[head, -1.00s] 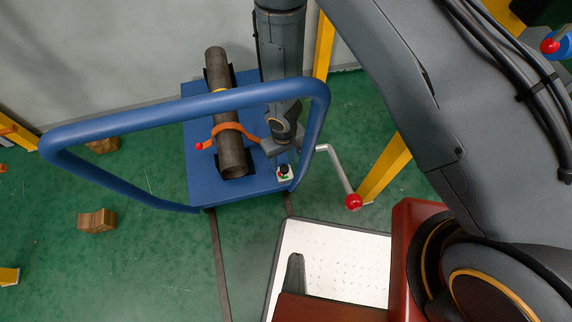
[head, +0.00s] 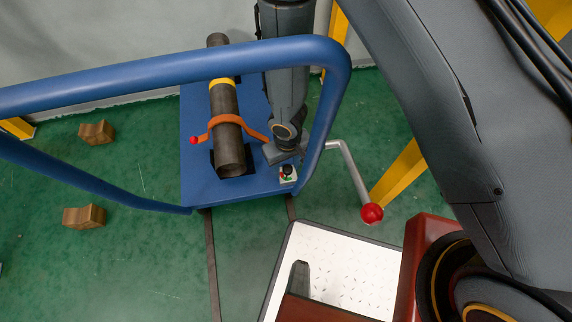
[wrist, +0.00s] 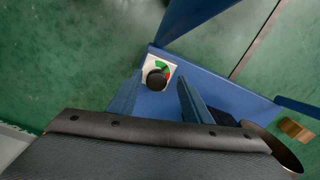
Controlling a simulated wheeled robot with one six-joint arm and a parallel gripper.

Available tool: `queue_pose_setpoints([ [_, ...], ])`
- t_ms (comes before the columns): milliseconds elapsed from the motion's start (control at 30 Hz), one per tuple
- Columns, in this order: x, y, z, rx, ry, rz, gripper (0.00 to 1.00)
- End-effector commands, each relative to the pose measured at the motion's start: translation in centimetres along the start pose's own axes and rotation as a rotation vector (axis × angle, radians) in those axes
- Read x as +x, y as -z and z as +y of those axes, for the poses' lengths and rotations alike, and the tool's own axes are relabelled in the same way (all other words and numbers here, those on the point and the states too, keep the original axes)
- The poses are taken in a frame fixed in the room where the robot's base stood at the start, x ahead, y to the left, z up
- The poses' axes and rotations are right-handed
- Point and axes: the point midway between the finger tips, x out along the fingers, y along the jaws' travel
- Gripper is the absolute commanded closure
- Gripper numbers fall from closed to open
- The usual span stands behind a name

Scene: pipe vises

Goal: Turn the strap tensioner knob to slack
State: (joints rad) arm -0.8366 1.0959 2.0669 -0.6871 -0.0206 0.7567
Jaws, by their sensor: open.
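The tensioner knob (head: 288,170) is a small black knob on a white plate with green and red marks. It is at the front right corner of the blue cart (head: 205,185). The wrist view shows the knob (wrist: 156,77) between and beyond the fingertips, with green and red sectors around it. My gripper (wrist: 161,82) is open and empty, its two fingers on either side of the knob in that view; contact cannot be told. In the head view my gripper (head: 286,152) is just behind the knob. An orange strap (head: 226,121) goes over a dark pipe (head: 229,146).
A blue handrail (head: 140,73) crosses in front of the cart and arm. A grey crank with a red ball (head: 372,212) is at the right, near a yellow post (head: 402,172). Wooden blocks (head: 84,216) lie on the green floor at left.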

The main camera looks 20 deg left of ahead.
Motion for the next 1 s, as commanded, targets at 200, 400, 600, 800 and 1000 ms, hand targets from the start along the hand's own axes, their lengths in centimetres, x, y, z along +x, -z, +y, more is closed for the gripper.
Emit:
queue_pose_setpoints([
  [200,0.19,0.04,-0.07,-0.002,0.000,0.000,0.55],
  [400,0.16,0.04,-0.06,-0.001,0.000,0.000,0.59],
  [600,0.17,0.03,-0.17,-0.003,0.001,0.001,0.92],
  [800,0.18,0.09,-0.47,-0.009,0.003,0.003,0.94],
  [1000,0.19,0.11,-0.47,-0.009,0.004,0.004,0.91],
])
